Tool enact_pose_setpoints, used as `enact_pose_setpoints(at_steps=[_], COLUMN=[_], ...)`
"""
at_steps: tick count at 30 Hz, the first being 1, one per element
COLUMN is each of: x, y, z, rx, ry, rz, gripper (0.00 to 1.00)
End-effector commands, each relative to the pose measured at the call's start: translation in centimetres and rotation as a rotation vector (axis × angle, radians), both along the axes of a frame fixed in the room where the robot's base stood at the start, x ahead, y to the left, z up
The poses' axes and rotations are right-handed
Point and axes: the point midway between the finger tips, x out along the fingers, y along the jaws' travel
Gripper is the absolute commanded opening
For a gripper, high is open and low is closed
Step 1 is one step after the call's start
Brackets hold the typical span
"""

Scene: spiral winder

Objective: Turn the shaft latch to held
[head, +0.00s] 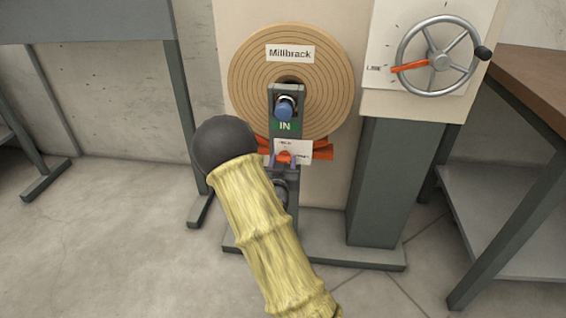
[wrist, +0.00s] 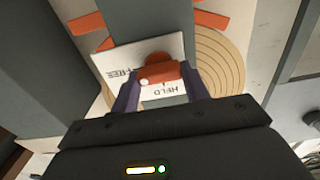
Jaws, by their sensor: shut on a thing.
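The shaft latch is a small orange-red lever (wrist: 161,72) on a white plate (wrist: 103,62) marked FREE and HELD. In the wrist view its bar lies roughly level across the plate, with a white dot at its left end, between the two words. My gripper (wrist: 160,84) has its purple fingers shut on the lever, one at each side. In the head view the latch (head: 284,157) shows below the green IN sign, with my gripper (head: 282,162) at it. My arm hides the area below, and the plate's words are too small to read there.
Above the latch are a blue knob (head: 284,108) and a tan coiled disc (head: 246,82) labelled Millbrack. A handwheel (head: 441,62) with an orange pointer is at the upper right. A bench (head: 540,72) stands at the right. Open floor lies at the left.

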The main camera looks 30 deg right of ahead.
Motion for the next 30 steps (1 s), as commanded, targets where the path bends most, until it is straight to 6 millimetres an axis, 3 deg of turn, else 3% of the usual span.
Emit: enact_pose_setpoints(at_steps=[14, 30], x=[0.00, 0.08], y=[0.09, 0.27], z=[0.19, 0.25], rx=[-0.122, -0.518], ry=[0.085, 0.352], rz=[0.000, 0.002], gripper=[0.23, 0.23])
